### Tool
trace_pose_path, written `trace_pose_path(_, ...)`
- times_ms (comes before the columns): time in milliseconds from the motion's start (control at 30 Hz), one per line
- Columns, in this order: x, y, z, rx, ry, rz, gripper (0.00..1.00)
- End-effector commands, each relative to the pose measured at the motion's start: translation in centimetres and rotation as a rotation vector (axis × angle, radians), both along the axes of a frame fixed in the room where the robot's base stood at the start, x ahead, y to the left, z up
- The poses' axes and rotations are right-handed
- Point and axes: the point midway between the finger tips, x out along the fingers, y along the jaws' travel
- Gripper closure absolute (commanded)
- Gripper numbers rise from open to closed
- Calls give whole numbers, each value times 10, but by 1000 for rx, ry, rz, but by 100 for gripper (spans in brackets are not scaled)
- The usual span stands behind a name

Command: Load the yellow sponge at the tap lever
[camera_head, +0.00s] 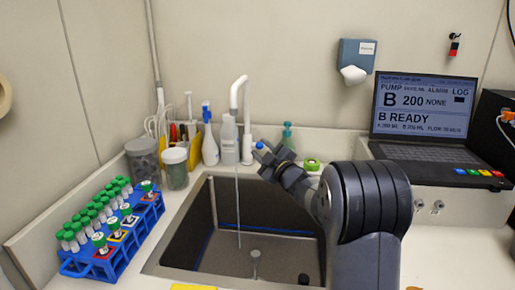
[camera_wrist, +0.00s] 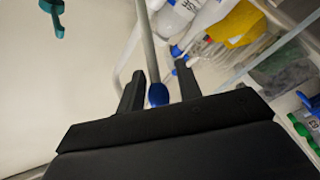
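A flat yellow piece, likely the yellow sponge (camera_head: 193,287), shows only as a sliver at the bottom edge of the head view, on the counter's front. The white tap (camera_head: 237,92) stands behind the sink, with a thin stream falling from its spout. A blue knob (camera_head: 259,145), likely the tap lever's end, shows at my gripper (camera_head: 268,158). In the wrist view the blue knob (camera_wrist: 158,95) lies between the two fingers of my gripper (camera_wrist: 160,88), with gaps on both sides. My gripper is open and holds no sponge.
The dark sink (camera_head: 280,245) lies below my arm. A blue rack (camera_head: 120,245) of green-capped tubes stands left. Jars (camera_head: 175,168) and bottles (camera_head: 229,142) line the back. A laptop-like console (camera_head: 422,115) stands right. The front right counter (camera_head: 460,260) is mostly clear.

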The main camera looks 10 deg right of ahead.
Motion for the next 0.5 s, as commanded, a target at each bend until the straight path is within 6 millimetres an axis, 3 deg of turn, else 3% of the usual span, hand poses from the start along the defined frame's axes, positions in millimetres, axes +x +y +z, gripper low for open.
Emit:
trace_pose_path(300, -52, -20, -7, 1, -1, 0, 67)
trace_pose_path(500, -67, -25, -8, 0, -2, 2, 67)
